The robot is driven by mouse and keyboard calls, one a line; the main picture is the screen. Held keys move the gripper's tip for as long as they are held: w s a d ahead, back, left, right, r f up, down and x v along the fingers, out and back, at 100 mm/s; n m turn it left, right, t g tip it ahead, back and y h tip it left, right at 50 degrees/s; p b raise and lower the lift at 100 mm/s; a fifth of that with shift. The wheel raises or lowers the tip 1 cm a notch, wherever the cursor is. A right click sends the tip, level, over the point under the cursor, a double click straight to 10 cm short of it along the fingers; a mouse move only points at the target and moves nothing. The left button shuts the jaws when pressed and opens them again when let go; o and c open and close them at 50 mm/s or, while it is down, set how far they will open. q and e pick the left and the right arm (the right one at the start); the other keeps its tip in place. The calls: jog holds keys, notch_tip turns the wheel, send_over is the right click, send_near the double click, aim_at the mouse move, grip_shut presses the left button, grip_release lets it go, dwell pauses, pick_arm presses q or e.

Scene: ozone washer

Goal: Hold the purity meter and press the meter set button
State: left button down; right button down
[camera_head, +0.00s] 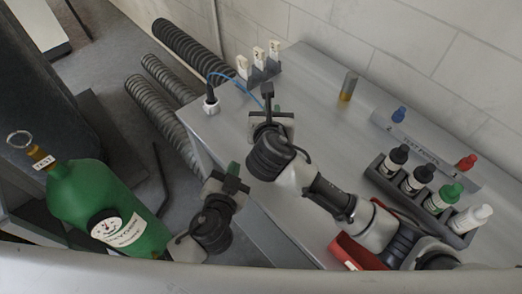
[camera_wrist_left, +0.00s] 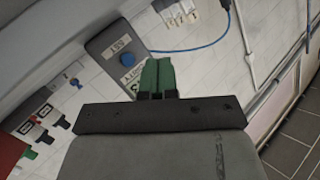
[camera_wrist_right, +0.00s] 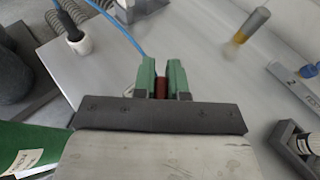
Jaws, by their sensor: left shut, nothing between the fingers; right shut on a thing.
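A grey box with a blue button (camera_wrist_left: 127,59), a "SET" label and a second label shows in the left wrist view; I take it for the purity meter (camera_wrist_left: 105,45). My left gripper (camera_head: 234,169) is shut and empty. In its wrist view its green fingertips (camera_wrist_left: 157,72) overlap the box's right side, right of the button; contact cannot be told. My right gripper (camera_head: 271,106), above the table's left part, is shut on a dark red piece (camera_wrist_right: 161,88). Whether this piece belongs to the meter cannot be told. The meter's face is not clear in the head view.
A blue cable (camera_head: 235,80) links a white-collared probe (camera_head: 211,104) to the right gripper's area. A green oxygen cylinder (camera_head: 85,190) stands at left.

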pick_arm(q)
jog(key=shift+s+a+f+t+y, duration=0.15)
jog(key=shift+s+a+f+y, duration=0.2)
jog(key=shift+s+y, duration=0.15)
jog(key=shift+s+a+f+t+y, duration=0.2)
jog(key=shift+s+a+f+y, duration=0.2)
jog(key=shift+s, duration=0.15)
jog(key=shift+s+a+f+t+y, duration=0.15)
jog(key=shift+s+a+f+y, duration=0.2)
jog(key=shift+s, duration=0.2)
jog(key=shift+d, duration=0.1)
jog(key=shift+w+d, duration=3)
jog(key=shift+w, duration=0.25)
jog(key=shift+w+d, duration=0.1)
jog(key=shift+w+d, duration=0.2)
jog(key=shift+w, duration=0.05)
jog(key=shift+w+d, duration=0.35)
jog(key=shift+s+a, duration=0.65)
jog(key=shift+s, duration=0.1)
